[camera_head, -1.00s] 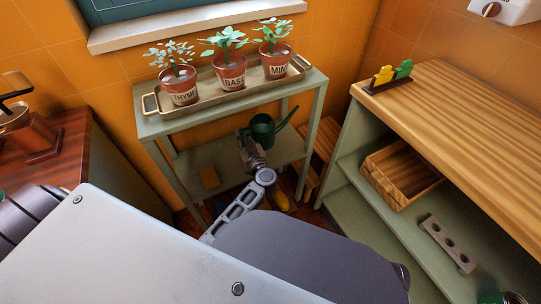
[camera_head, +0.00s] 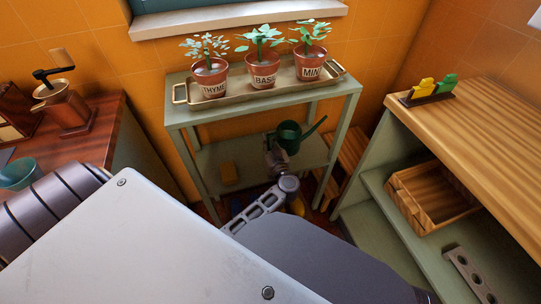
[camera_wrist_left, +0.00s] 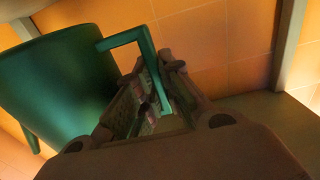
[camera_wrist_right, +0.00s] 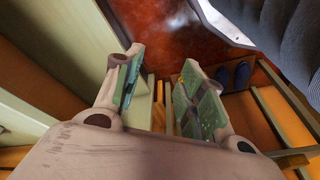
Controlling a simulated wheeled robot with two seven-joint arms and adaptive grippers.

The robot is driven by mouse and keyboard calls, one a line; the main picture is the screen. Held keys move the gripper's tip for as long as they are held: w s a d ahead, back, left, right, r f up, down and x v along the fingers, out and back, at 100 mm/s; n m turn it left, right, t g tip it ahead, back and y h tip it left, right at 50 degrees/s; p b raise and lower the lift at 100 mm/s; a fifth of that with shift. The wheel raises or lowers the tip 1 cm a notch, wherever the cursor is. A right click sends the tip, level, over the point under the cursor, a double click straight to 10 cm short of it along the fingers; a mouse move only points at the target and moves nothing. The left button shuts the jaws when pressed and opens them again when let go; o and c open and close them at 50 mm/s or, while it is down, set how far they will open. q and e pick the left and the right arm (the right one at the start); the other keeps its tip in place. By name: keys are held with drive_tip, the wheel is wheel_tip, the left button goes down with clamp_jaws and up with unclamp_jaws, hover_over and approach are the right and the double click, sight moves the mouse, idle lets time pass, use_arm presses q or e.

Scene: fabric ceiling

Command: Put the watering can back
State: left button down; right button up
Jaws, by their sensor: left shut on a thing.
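The dark green watering can (camera_head: 289,138) has its spout pointing up and right in the head view. It is at the lower shelf (camera_head: 208,166) of the green plant stand, below the top; I cannot tell whether it rests on that shelf. My left gripper (camera_head: 275,153) is shut on the can's handle. In the left wrist view the can's body (camera_wrist_left: 55,85) fills the left side, and its angular handle (camera_wrist_left: 147,62) runs between the fingers (camera_wrist_left: 155,95). My right gripper (camera_wrist_right: 160,85) shows only in its own wrist view, open and empty.
The stand's top (camera_head: 352,87) holds a tray (camera_head: 180,92) with three potted herbs. A wooden-topped shelf unit (camera_head: 490,125) with a wooden crate (camera_head: 395,190) stands to the right. A dark wooden counter (camera_head: 95,125) is at left.

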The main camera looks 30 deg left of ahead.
sight(269, 149)
use_arm(q)
wheel_tip(269, 149, down, 3)
drive_tip(key=shift+r+b, duration=0.1)
drive_tip(key=shift+b, duration=0.45)
drive_tip(key=shift+f, duration=0.2)
use_arm(e)
drive_tip(key=shift+a+r+t, duration=0.2)
drive_tip(key=shift+r+t, duration=0.1)
drive_tip(key=shift+r, duration=0.8)
use_arm(q)
drive_tip(key=shift+f, duration=0.15)
drive_tip(key=shift+f+b, duration=0.45)
drive_tip(key=shift+f, duration=1.3)
use_arm(e)
drive_tip(key=shift+r, duration=0.25)
